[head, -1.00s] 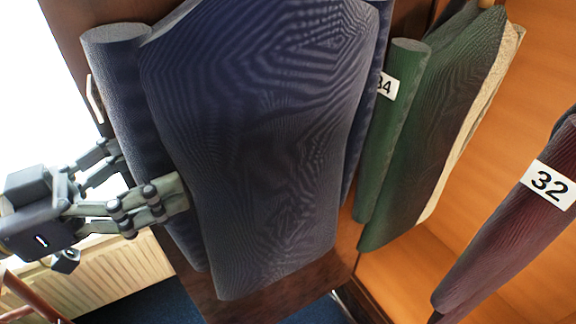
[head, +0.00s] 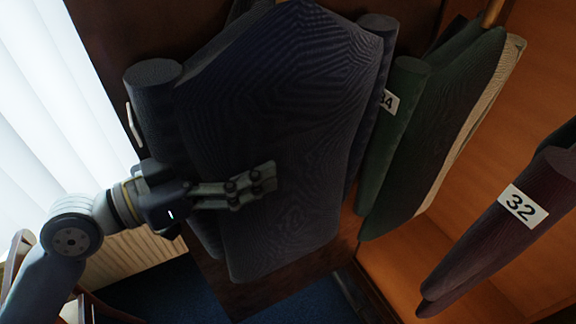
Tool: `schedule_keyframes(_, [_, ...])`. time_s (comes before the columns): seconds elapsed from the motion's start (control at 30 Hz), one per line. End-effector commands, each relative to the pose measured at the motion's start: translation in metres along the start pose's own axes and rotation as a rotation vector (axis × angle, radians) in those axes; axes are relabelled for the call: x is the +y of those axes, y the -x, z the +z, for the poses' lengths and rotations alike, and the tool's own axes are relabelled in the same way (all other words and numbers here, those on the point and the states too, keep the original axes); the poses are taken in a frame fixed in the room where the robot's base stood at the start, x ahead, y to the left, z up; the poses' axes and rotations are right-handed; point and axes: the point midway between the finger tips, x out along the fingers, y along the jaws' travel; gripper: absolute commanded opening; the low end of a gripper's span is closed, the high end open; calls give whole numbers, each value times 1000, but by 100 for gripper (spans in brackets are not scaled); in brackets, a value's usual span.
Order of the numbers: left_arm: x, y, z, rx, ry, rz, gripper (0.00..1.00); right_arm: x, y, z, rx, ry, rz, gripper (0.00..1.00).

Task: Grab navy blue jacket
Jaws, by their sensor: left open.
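The navy blue jacket (head: 300,110) hangs in the middle of the head view, with a sleeve on its left (head: 156,110) and another on its right. My left gripper (head: 265,180) comes in from the left and lies across the lower left part of the jacket. One finger shows in front of the jacket's body; the other is hidden, and I cannot tell whether cloth is between them. The gripper is open. My right gripper is not in view.
A green jacket (head: 440,125) hangs close on the right, with a tag reading 34 (head: 389,101) by its sleeve. A maroon garment (head: 500,245) with tag 32 (head: 523,206) hangs further right.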

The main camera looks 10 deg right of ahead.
Motion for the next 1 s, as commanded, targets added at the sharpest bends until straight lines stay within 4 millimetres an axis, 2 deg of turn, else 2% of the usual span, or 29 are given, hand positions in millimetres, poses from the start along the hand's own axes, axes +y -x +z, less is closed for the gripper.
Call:
schedule_keyframes(0.27, [0, -4, 1, -1, -2, 0, 75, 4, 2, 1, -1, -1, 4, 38])
schedule_keyframes(0.37, [0, -4, 1, -1, -2, 0, 57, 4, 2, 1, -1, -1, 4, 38])
schedule_keyframes(0.6, [0, -4, 1, -1, -2, 0, 3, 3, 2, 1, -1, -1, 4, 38])
schedule_keyframes(0.63, [0, -4, 1, 0, -2, 0, 0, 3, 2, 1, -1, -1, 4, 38])
schedule_keyframes(1.0, [0, -4, -4, 5, -5, 0, 0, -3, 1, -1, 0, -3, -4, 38])
